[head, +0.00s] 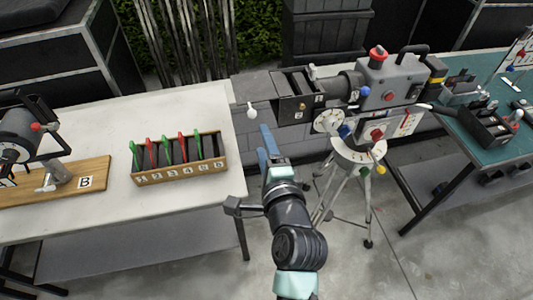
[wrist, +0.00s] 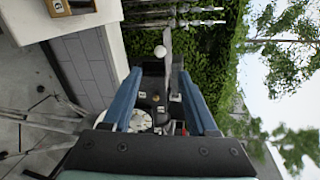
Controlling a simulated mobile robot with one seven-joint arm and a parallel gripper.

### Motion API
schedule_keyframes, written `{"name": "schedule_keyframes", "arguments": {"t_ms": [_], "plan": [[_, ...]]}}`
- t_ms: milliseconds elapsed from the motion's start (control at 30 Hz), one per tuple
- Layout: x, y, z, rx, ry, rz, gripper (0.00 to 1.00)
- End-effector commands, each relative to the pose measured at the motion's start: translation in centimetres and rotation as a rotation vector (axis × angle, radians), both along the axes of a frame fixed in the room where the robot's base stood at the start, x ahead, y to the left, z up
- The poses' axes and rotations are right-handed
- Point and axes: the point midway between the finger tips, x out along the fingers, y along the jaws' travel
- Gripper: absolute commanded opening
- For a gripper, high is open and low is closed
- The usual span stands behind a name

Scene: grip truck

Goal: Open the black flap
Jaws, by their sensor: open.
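A camera (head: 385,85) stands on a tripod (head: 358,155) with a black box (head: 293,105) at its front. A dark flap (head: 253,88) sticks out to the left from that box; I take it for the black flap. A white ball knob (head: 252,108) is at its lower edge and also shows in the wrist view (wrist: 160,51). My gripper (head: 267,142) has blue fingers, spread apart and empty, just below the knob and not touching it in the head view. In the wrist view (wrist: 158,80) the box front lies between the fingers, farther off.
A white table (head: 110,120) on the left holds a wooden rack (head: 180,177) with coloured tabs and a board marked B (head: 95,172). A green-topped table (head: 490,150) with gear stands right. Tripod legs spread close beside my arm.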

Motion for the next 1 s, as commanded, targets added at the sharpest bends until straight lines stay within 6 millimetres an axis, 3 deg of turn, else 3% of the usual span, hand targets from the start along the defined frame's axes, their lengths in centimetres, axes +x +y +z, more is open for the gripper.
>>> {"name": "schedule_keyframes", "arguments": {"t_ms": [233, 833, 933, 1000], "plan": [[-1.9, -0.5, 0.3, 0.001, 0.000, 0.000, 0.59], [-2.0, -0.5, 0.4, 0.001, 0.000, 0.001, 0.59], [-1.4, -0.4, 2.4, -0.064, -0.059, 0.004, 0.59], [-0.6, -0.3, 5.6, -0.172, -0.148, 0.003, 0.59]]}}
